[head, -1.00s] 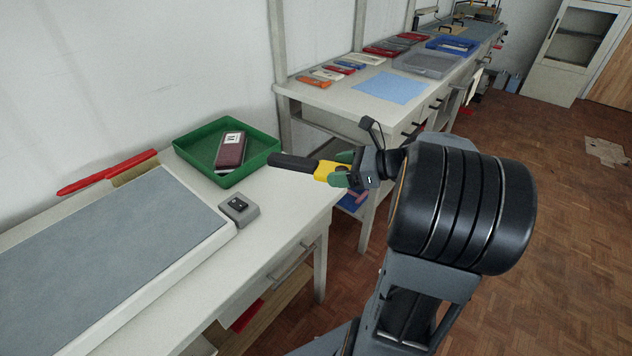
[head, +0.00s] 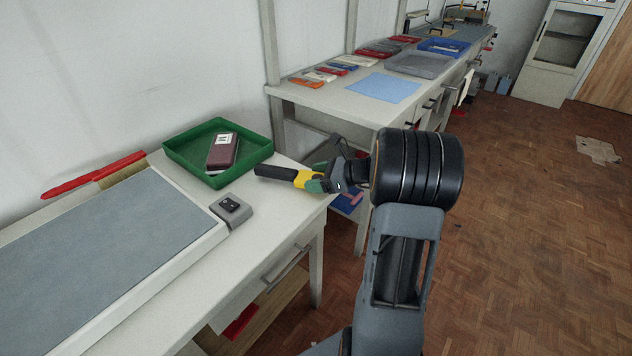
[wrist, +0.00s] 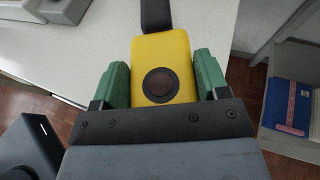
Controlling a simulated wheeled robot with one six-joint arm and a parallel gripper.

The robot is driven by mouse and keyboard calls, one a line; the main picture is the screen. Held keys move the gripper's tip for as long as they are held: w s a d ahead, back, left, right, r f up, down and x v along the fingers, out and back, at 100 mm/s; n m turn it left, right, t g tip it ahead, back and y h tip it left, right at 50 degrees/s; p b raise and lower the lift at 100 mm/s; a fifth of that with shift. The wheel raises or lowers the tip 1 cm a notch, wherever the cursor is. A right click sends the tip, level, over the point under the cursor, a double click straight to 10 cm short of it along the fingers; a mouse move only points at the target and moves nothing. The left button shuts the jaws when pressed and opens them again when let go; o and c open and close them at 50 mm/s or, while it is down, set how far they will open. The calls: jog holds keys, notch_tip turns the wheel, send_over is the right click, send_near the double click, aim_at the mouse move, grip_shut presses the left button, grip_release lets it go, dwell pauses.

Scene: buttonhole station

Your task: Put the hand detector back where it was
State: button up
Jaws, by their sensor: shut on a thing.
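The hand detector, yellow with a long black end (head: 274,172), is held in my gripper (head: 318,182) above the right end of the near white table. In the wrist view its yellow body (wrist: 160,62) with a dark round button sits between the two green fingers of my gripper (wrist: 163,85), which are shut on its sides. Its black end points left in the head view, toward the green tray (head: 190,137). The detector looks clear of the tray and the table top, though the exact height cannot be told.
The green tray holds a dark maroon case (head: 222,150). A small grey box with a black top (head: 231,207) stands beside the grey mat (head: 100,240). A red bar (head: 95,175) lies at the wall side. A farther table (head: 330,103) holds a blue sheet (head: 384,88) and several trays and cases.

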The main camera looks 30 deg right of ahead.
jog(key=shift+f, duration=0.4)
jog(key=shift+f, duration=0.1)
